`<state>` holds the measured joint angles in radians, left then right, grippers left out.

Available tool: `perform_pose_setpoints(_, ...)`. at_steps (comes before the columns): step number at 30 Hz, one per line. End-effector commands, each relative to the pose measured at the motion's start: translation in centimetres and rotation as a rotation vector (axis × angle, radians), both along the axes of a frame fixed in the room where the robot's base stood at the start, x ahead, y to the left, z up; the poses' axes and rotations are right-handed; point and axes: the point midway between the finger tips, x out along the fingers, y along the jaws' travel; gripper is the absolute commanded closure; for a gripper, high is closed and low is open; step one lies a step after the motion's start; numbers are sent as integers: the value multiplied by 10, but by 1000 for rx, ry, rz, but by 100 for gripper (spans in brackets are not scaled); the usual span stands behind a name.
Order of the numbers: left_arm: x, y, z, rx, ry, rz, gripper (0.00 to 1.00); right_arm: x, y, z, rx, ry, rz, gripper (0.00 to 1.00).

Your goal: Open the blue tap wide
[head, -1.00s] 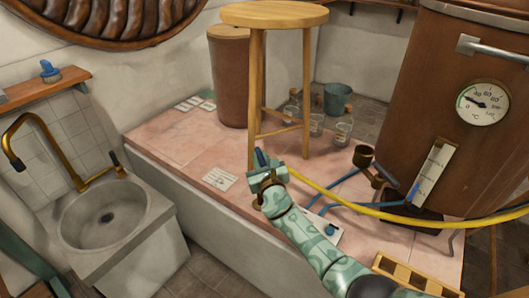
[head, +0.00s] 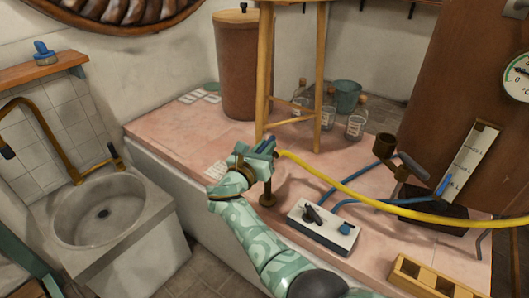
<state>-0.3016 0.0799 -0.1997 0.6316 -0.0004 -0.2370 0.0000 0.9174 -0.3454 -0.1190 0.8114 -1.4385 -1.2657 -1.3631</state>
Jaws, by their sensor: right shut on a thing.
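A short brass post (head: 267,192) stands on the pink tiled ledge, and the end of a yellow hose meets it near its top. My right gripper (head: 262,149) is at the top of this post, shut on a small part there that looks blue. I take this part for the blue tap's handle; my fingers hide most of it, so its angle cannot be told. My left gripper is not in view.
A white box (head: 312,232) with a black lever and a blue knob sits right of the post. The yellow hose (head: 375,200) runs right across the ledge. A wooden stool (head: 263,70) stands behind. A stone sink (head: 80,240) is at left.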

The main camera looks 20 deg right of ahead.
Motion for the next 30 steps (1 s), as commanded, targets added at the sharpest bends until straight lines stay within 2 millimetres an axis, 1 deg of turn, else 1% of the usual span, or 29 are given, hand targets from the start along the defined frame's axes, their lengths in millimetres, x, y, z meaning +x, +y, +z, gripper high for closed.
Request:
perform_pose_setpoints(1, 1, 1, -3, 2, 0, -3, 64, 0, 0, -3, 1, 4, -9, 100)
perform_pose_setpoints(7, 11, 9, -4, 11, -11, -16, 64, 0, 0, -1, 1, 1, -27, 100)
perform_pose_setpoints(11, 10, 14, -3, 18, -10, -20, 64, 0, 0, 0, 1, 1, -29, 100)
perform_pose_setpoints(16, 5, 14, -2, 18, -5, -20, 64, 0, 0, 1, 1, 0, -28, 100)
perform_pose_setpoints(17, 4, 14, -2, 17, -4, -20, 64, 0, 0, 1, 1, 0, -28, 79)
perform_pose_setpoints(18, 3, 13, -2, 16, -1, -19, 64, 1, 0, 1, 0, -1, -27, 68)
perform_pose_setpoints(19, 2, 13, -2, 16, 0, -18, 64, 1, 0, 1, 0, -1, -27, 61)
perform_pose_setpoints(26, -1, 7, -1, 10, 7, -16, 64, 1, 0, 1, 0, -1, -27, 61)
perform_pose_setpoints(30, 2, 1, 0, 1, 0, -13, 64, 0, -3, 2, 0, -2, -28, 61)
